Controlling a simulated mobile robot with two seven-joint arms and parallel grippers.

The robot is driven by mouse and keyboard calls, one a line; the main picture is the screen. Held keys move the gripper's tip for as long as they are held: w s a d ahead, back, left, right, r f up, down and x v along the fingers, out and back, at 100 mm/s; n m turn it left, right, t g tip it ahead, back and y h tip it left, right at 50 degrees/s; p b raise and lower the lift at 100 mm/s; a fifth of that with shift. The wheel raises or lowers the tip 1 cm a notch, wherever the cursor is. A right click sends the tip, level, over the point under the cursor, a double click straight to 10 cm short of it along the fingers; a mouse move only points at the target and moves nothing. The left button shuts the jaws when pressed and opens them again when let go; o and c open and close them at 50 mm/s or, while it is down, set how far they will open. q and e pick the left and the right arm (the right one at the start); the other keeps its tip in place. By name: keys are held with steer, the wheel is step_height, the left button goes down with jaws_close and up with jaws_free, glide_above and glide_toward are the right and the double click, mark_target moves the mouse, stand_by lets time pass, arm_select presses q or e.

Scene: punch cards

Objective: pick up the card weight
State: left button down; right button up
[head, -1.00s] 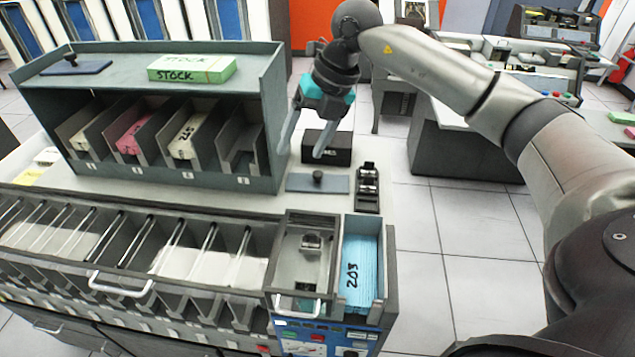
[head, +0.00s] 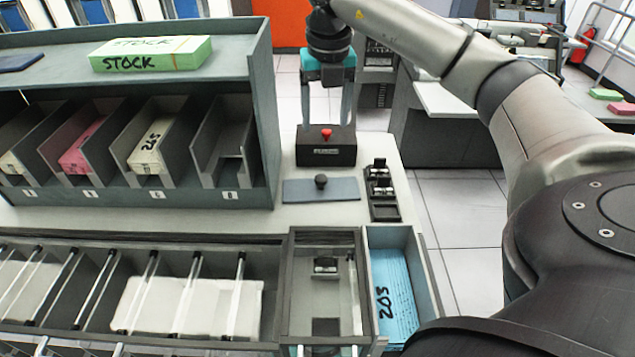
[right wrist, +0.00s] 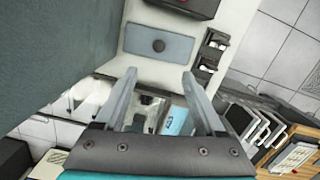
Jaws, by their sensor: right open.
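The card weight (head: 342,190), a flat blue-grey plate with a black knob (head: 320,181), lies on the light counter right of the shelf unit. It also shows in the right wrist view (right wrist: 178,47), beyond the fingertips. My right gripper (head: 327,122) is open and empty, pointing down by the black box, farther back than the weight and apart from it. In the right wrist view the two fingers (right wrist: 158,76) stand wide apart. A similar plate (head: 18,63) lies on the shelf unit's top at the left edge, partly cut off. My left gripper is not in view.
A black box (head: 326,152) with a red button stands just behind the weight. A small black device (head: 383,192) stands to its right. The shelf unit (head: 262,120) rises close on its left. A blue card bin (head: 413,262) and card trays are in front.

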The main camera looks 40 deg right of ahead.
steer(key=f, duration=0.1)
glide_above(321, 177)
steer(key=s, duration=0.1)
step_height(321, 177, down, 9)
steer(key=shift+a, duration=0.1)
steer(key=shift+w+f, duration=0.1)
steer(key=shift+f, duration=0.35)
steer(key=f, duration=0.5)
steer(key=shift+w+p, duration=0.3)
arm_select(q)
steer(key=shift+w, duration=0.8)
arm_select(e)
steer(key=shift+c, duration=0.4)
steer(key=c, duration=1)
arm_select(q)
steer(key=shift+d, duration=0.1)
arm_select(e)
jaws_close()
steer(key=shift+r, duration=0.15)
